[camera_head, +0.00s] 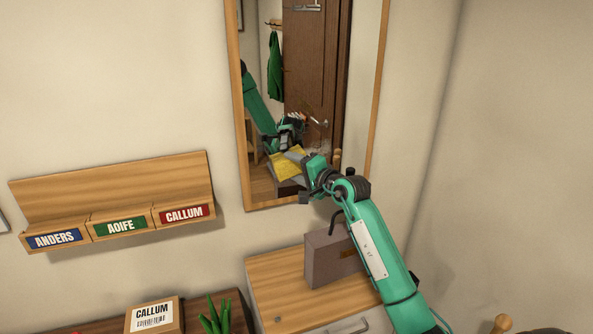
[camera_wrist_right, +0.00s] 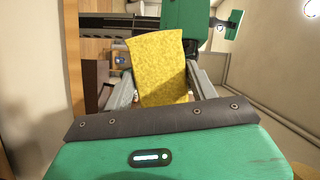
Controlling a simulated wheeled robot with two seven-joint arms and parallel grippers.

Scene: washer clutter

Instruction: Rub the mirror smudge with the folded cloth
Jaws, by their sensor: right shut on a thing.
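The mirror (camera_head: 359,90) hangs on the wall in a wooden frame in the head view. My right gripper (camera_head: 297,158) reaches up in front of its lower part, shut on the yellow folded cloth (camera_head: 287,166). In the right wrist view, the cloth (camera_wrist_right: 160,62) stands between the two grey fingers. Whether the cloth touches the glass, I cannot tell. A small pale streak (camera_head: 317,122) shows on the mirror above the gripper; I cannot tell whether it is the smudge or a reflection. My left gripper is not in view.
A wooden cabinet (camera_head: 275,286) below the mirror bears a grey-brown box (camera_head: 322,262) close under my right arm. A name-labelled wall rack (camera_head: 112,190) hangs at left. A box labelled CALLUM (camera_head: 152,315) and a green plant (camera_head: 217,315) stand at the bottom.

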